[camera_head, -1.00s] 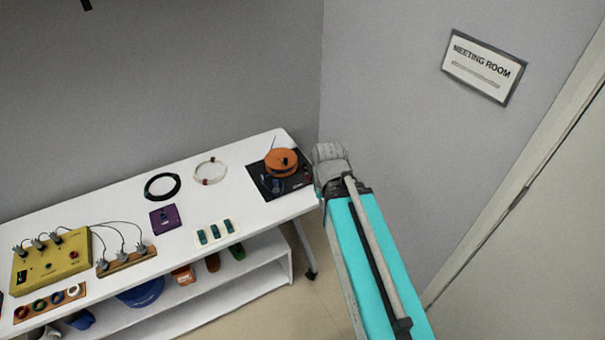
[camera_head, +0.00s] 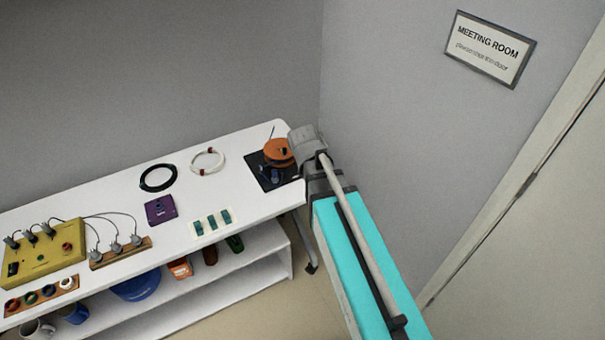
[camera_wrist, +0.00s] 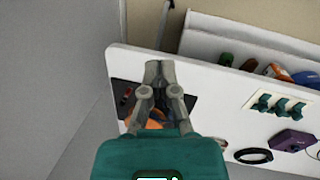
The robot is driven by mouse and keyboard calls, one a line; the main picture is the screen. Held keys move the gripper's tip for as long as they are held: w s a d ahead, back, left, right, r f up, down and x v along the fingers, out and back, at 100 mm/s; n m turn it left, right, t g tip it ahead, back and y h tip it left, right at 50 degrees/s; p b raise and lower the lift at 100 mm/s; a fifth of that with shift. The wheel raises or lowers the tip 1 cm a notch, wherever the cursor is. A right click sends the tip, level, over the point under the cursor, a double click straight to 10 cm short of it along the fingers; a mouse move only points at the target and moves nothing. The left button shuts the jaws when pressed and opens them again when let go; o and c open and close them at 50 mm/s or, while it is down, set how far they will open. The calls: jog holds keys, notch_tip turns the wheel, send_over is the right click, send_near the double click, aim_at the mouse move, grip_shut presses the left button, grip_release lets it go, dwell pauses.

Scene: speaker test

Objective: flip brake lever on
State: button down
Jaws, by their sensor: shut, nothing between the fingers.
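An orange reel (camera_head: 279,151) stands on a black base plate (camera_head: 262,184) at the right end of the white table, with dark blue parts at its front. I cannot tell which part is the brake lever. In the head view my grey wrist covers the right side of the plate and hides my fingers. In the wrist view my gripper (camera_wrist: 159,70) is shut and empty, above the black plate (camera_wrist: 124,90). The orange reel (camera_wrist: 154,125) is partly hidden behind the fingers. I cannot tell if the gripper touches anything.
The white table (camera_head: 115,188) also holds a black cable ring (camera_head: 158,178), a white cable ring (camera_head: 207,162), a purple box (camera_head: 160,210), teal switches (camera_head: 212,222) and a yellow box (camera_head: 42,258). A wall stands close on the right. Cups and bins sit on the lower shelf.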

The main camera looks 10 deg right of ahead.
jog(key=w+a+f+n+t+h+b, duration=0.1)
jog(key=w+a+f+n+h+b, duration=0.2)
jog(key=w+n+b, duration=0.2)
jog(key=w+a+f+n+t+h+b, duration=0.1)
jog(key=w+a+f+n+h+b, duration=0.2)
jog(key=w+n+b, duration=0.3)
jog(key=w+a+f+n, duration=0.1)
jog(key=w+n, duration=0.4)
jog(key=w, duration=0.3)
jog(key=shift+w+f+n+t, duration=0.2)
jog(key=shift+n+t, duration=0.1)
jog(key=shift+t, duration=0.1)
jog(key=b+x, duration=0.5)
jog(key=x, duration=0.2)
jog(key=shift+f+b, duration=0.2)
jog(key=shift+b, duration=0.1)
jog(key=shift+b+x, duration=0.85)
jog(key=shift+x, duration=0.5)
jog(key=shift+r, duration=0.1)
